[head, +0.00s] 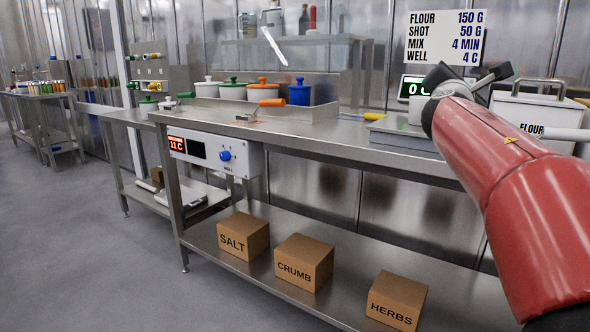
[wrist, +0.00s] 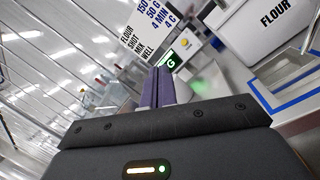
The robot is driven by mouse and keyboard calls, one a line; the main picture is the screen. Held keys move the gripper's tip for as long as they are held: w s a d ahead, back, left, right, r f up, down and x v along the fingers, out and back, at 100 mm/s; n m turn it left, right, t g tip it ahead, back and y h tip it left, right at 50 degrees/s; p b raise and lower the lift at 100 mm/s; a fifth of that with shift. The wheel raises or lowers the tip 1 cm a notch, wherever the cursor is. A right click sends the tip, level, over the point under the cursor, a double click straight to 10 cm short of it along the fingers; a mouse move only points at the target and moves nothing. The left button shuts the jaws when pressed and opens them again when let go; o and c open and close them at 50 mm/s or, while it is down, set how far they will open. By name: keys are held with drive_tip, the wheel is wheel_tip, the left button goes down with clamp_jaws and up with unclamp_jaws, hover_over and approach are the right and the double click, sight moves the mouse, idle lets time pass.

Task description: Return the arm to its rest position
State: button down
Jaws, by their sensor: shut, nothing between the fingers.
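My arm (head: 510,180), with red links, reaches in from the right edge of the head view over the right end of the steel counter. Dark parts of its far end show beyond the red link, below the recipe sign; the fingertips cannot be made out there. In the wrist view my gripper (wrist: 156,78) has its two purple-grey fingers together, with nothing between them. The fingers point toward a small green-lit display (wrist: 172,60) and the sign, apart from the counter as far as I can see.
The steel counter (head: 330,135) carries lidded pots, including a blue one (head: 300,92), and a white FLOUR bin (head: 530,115) close to my arm. The recipe sign (head: 445,38) is behind. SALT (head: 243,236), CRUMB (head: 304,262) and HERBS (head: 397,300) boxes stand on the lower shelf. Floor at left is clear.

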drive_tip(key=s+a+f+m+g+y, duration=0.35)
drive_tip(key=s+f+m+g, duration=0.35)
drive_tip(key=s+f+m, duration=1.1)
drive_tip(key=s+a+f+m+g+y, duration=0.2)
drive_tip(key=s+a+f, duration=0.4)
drive_tip(key=f, duration=0.4)
drive_tip(key=s+a+f+m+g+y, duration=0.2)
drive_tip(key=s+a+f+g+y, duration=0.1)
drive_tip(key=s+a+f, duration=0.4)
wheel_tip(320, 180, down, 4)
drive_tip(key=shift+s+a+r+y, duration=0.1)
drive_tip(key=shift+s+a+y, duration=0.1)
drive_tip(key=shift+s+y, duration=0.85)
